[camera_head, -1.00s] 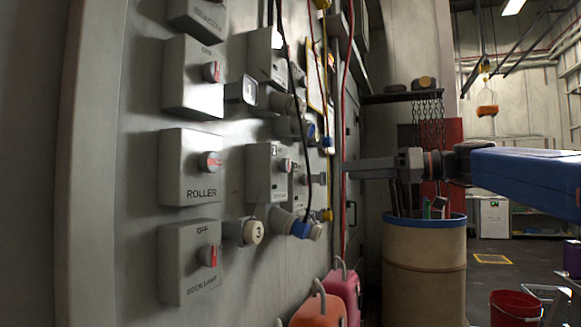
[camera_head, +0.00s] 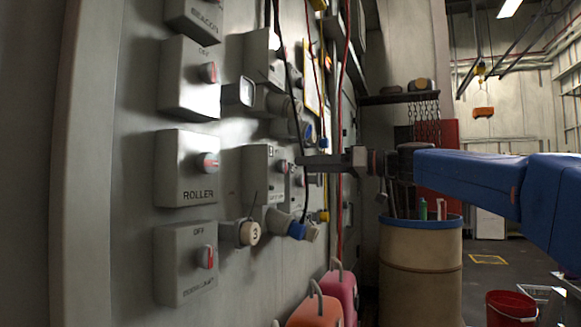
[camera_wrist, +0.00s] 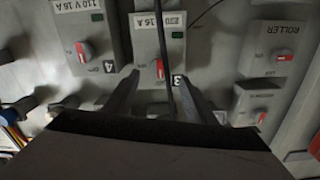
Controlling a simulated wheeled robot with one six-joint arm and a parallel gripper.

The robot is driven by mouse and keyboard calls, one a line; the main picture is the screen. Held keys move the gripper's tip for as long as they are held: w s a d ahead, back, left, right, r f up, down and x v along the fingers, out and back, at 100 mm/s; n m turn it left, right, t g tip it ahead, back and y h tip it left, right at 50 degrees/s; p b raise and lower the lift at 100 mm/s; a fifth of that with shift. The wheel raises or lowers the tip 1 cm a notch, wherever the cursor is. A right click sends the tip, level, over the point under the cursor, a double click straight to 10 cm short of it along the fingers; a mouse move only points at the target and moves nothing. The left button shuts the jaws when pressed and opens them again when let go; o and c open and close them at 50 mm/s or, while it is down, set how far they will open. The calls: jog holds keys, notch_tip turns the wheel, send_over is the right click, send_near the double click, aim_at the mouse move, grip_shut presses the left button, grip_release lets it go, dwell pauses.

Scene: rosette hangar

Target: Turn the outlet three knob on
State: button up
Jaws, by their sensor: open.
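The outlet three box (camera_head: 256,178) is a grey switch box on the wall panel, above a round cap marked 3 (camera_head: 254,234). Its red knob (camera_head: 284,166) sits on the front face. In the wrist view the knob (camera_wrist: 160,69) lies between the spread fingers, with its red bar roughly upright in the picture. My gripper (camera_head: 302,161) is open, points left at the knob and is close to it. In the wrist view my gripper (camera_wrist: 157,78) has one finger on each side of the box. Whether the fingers touch the knob cannot be told.
A black cable (camera_head: 303,120) hangs beside the gripper and crosses between the fingers in the wrist view. The ROLLER box (camera_head: 184,172) and door lamp box (camera_head: 182,265) are to the left. The outlet 4 box (camera_wrist: 88,40) is alongside. A barrel (camera_head: 420,270) stands below the arm.

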aim_at(286, 165)
jog(key=shift+x, duration=3.15)
jog(key=shift+f, duration=0.1)
jog(key=shift+c, duration=0.2)
jog(key=c, duration=1)
